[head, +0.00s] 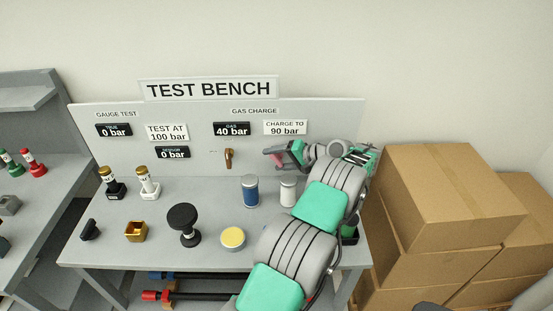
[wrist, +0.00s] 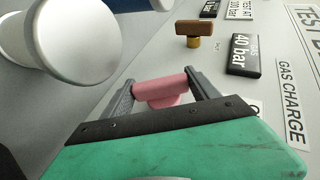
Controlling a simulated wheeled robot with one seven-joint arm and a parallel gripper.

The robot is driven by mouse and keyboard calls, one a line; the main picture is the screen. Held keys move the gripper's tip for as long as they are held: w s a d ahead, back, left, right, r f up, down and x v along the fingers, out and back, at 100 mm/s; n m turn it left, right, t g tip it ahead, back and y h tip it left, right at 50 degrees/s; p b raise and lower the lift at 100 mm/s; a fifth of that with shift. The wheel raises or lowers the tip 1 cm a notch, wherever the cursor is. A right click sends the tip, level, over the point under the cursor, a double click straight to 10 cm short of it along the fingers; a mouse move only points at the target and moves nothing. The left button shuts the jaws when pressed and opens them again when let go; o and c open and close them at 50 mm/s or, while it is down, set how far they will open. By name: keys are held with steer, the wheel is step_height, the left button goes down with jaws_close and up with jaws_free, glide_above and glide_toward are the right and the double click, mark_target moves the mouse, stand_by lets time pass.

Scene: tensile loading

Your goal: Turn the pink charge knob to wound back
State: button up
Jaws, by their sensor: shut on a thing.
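The pink charge knob (wrist: 160,92) sits between the two fingers of my gripper (wrist: 160,86) in the wrist view, with a finger at each end of its bar. My gripper is shut on it. In the head view my gripper (head: 276,155) is at the panel, below the "CHARGE TO 90 bar" label (head: 285,127), and the knob is mostly hidden by the gripper. The gas display (head: 231,129) reads 40 bar; it also shows in the wrist view (wrist: 243,55).
A brown lever (head: 228,158) is on the panel left of my gripper. A blue cylinder (head: 250,191) and a white cylinder (head: 288,190) stand on the bench below. A black round knob (head: 183,219) and yellow-topped disc (head: 233,237) are further forward. Cardboard boxes (head: 440,195) are stacked at right.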

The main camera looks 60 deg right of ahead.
stand_by(0.3)
steer(key=o, duration=1.4)
steer(key=shift+c, duration=0.2)
